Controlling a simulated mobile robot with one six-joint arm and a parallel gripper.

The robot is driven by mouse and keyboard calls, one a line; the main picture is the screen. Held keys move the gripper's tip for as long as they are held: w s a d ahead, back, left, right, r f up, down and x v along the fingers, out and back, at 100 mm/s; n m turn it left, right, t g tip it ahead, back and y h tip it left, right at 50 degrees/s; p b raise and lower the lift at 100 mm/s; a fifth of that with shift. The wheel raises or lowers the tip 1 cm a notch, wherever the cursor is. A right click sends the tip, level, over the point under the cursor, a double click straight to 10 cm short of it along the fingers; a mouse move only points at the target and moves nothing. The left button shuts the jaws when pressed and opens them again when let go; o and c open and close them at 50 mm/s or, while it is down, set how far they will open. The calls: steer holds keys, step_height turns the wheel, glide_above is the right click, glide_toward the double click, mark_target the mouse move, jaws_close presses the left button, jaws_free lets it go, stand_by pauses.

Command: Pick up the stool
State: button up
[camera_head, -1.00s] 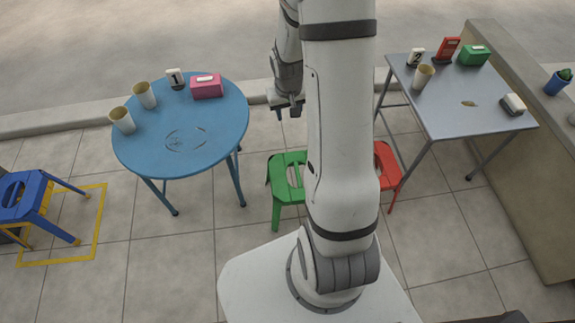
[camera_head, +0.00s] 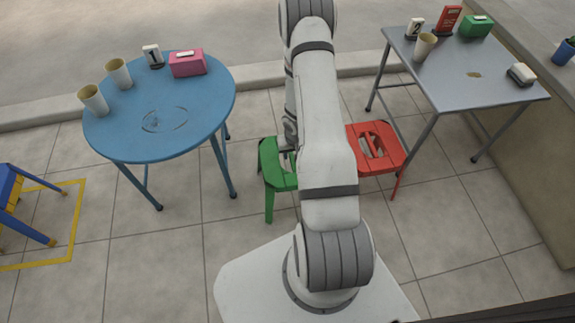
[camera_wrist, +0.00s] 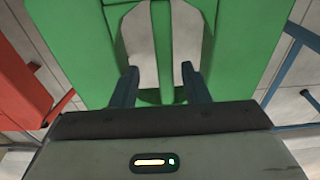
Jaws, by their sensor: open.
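A green stool (camera_head: 271,168) stands on the tiles between the two tables, partly hidden by my arm. A red stool (camera_head: 390,152) stands just right of it. A blue stool (camera_head: 8,200) is cut off at the left edge. In the wrist view the green stool's seat (camera_wrist: 85,50) fills the upper middle, with two openings and a narrow green bar between them. My gripper (camera_wrist: 162,88) is open, its two dark fingers pointing at the openings on either side of that bar. I cannot tell whether the fingers touch the seat. The red stool (camera_wrist: 20,90) shows at the left there.
A round blue table (camera_head: 190,110) with cups, a number 1 sign and a pink box stands left. A grey table (camera_head: 460,90) with a cup and boxes stands right, beside a counter wall (camera_head: 530,150). A yellow floor outline (camera_head: 72,225) lies left. Front tiles are clear.

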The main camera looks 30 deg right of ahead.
mark_target(292, 157)
steer(key=f+b, duration=0.1)
steer(key=f, duration=0.1)
steer(key=f+b, duration=0.2)
steer(key=shift+a, duration=0.4)
steer(key=shift+w+f+b, duration=0.15)
steer(key=shift+f+b, duration=0.3)
steer(key=shift+f, duration=0.05)
steer(key=shift+c, duration=0.2)
jaws_close()
steer(key=shift+r, duration=0.1)
